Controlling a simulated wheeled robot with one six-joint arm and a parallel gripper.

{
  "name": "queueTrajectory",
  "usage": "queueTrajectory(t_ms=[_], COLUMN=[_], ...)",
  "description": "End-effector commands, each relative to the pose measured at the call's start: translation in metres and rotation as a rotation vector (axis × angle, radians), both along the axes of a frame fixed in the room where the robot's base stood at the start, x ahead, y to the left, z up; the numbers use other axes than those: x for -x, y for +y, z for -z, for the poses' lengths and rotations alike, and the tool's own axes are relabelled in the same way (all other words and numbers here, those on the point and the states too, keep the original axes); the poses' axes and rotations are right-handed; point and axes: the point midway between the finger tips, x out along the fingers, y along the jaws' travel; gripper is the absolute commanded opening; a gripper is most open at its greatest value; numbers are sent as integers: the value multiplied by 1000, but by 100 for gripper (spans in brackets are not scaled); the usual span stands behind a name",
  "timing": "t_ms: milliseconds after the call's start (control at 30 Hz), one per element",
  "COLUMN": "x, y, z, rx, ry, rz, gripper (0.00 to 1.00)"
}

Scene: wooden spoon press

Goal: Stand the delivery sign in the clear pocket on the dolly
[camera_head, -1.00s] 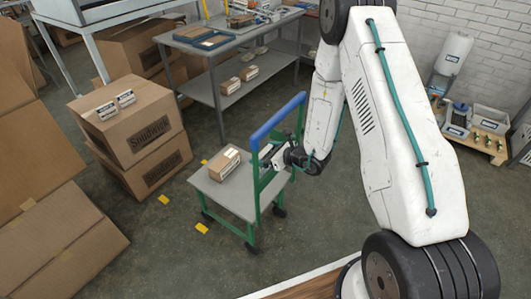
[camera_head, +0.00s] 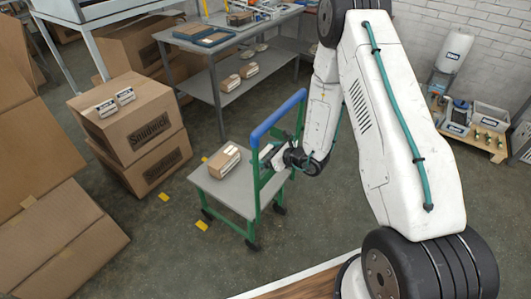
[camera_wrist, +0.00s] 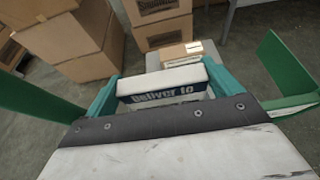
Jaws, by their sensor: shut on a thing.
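The dolly (camera_head: 225,194) has a grey deck, a green frame and a blue handle bar (camera_head: 278,117). My gripper (camera_wrist: 162,92) is at the handle side of the dolly, level with the space under the blue bar. Its teal fingers are shut on the delivery sign (camera_wrist: 163,78), a pale piece with a dark blue band reading "Deliver to". In the wrist view the sign lies between the green posts (camera_wrist: 286,66), apart from both. I cannot make out the clear pocket in either view.
A small carton (camera_head: 222,161) sits on the dolly deck. Stacked cartons (camera_head: 140,120) stand to the left, and a grey workbench (camera_head: 215,65) is behind. A low pallet with bins (camera_head: 475,125) is at the right. Floor is free in front of the dolly.

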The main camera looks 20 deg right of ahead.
Motion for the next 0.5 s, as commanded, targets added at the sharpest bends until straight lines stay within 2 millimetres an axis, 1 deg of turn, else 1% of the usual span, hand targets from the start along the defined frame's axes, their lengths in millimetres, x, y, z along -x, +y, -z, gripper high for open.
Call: queueTrajectory(t_ms=[300, 433, 500], x=[2, 12, 21], y=[-1, -10, -17], z=[-1, -7, -12], rx=[0, -1, -1], ry=[0, 0, 1], rz=[1, 4, 4], gripper=[100, 100, 100])
